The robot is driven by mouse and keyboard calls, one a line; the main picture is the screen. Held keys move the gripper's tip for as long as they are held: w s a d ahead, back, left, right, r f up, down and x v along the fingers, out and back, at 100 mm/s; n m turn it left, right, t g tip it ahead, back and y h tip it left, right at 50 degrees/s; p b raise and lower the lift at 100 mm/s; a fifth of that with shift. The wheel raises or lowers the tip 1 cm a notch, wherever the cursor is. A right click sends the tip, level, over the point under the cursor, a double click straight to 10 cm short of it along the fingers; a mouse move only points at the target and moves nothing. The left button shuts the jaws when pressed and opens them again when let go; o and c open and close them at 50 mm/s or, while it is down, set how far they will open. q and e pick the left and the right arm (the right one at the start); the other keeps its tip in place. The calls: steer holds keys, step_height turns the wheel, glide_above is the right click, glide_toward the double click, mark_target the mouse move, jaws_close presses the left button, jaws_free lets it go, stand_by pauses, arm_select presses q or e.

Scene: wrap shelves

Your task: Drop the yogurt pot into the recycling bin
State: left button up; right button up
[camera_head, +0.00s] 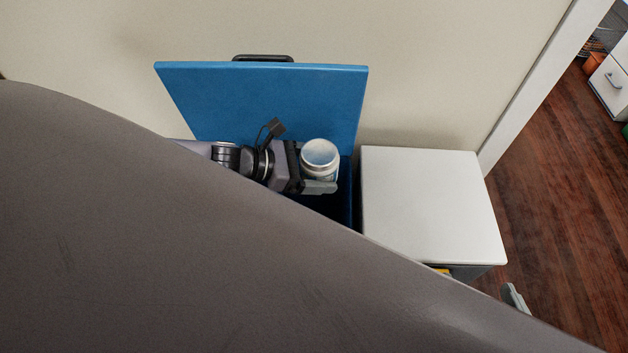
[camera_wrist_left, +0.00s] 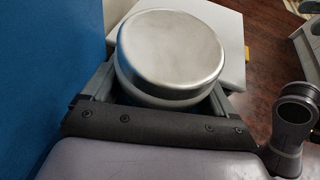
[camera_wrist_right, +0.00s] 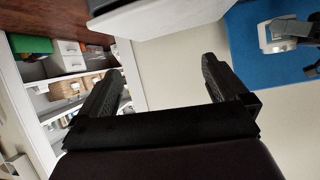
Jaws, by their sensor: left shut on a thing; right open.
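The yogurt pot (camera_head: 320,157) is white with a silvery round lid, and it is upright. My left gripper (camera_head: 320,180) is shut on it, with a finger on each side of the pot in the left wrist view (camera_wrist_left: 170,55). The recycling bin is blue, with its lid (camera_head: 265,100) standing open against the wall. The pot is over the right part of the bin's dark opening (camera_head: 335,207), in front of the raised lid. The rest of the bin is hidden behind a large grey surface. My right gripper (camera_wrist_right: 160,85) is open and empty, away from the bin.
A white-topped box (camera_head: 430,200) stands just right of the bin. A pale wall is behind both. Wooden floor (camera_head: 550,190) lies to the right. Shelves with several items (camera_wrist_right: 70,85) show in the right wrist view.

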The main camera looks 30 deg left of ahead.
arm_select(q)
steer(key=shift+a+f+b, duration=0.25)
steer(key=shift+f+b, duration=0.05)
steer(key=shift+f, duration=0.25)
steer(key=shift+a+f+b, duration=0.2)
steer(key=shift+f+b, duration=0.1)
steer(key=shift+f, duration=0.2)
steer(key=shift+f+b, duration=0.5)
steer(key=shift+f, duration=0.05)
step_height(320, 180, down, 5)
steer(key=b, duration=0.4)
steer(key=shift+r, duration=0.1)
arm_select(e)
steer(key=a+y, duration=0.1)
steer(key=w+a+f+y, duration=0.1)
steer(key=a, duration=0.1)
steer(key=a+f+m+y, duration=0.1)
steer(key=shift+w+a+f, duration=0.1)
steer(key=shift+w+a, duration=0.1)
steer(key=shift+a, duration=0.2)
arm_select(q)
steer(key=o, duration=0.8)
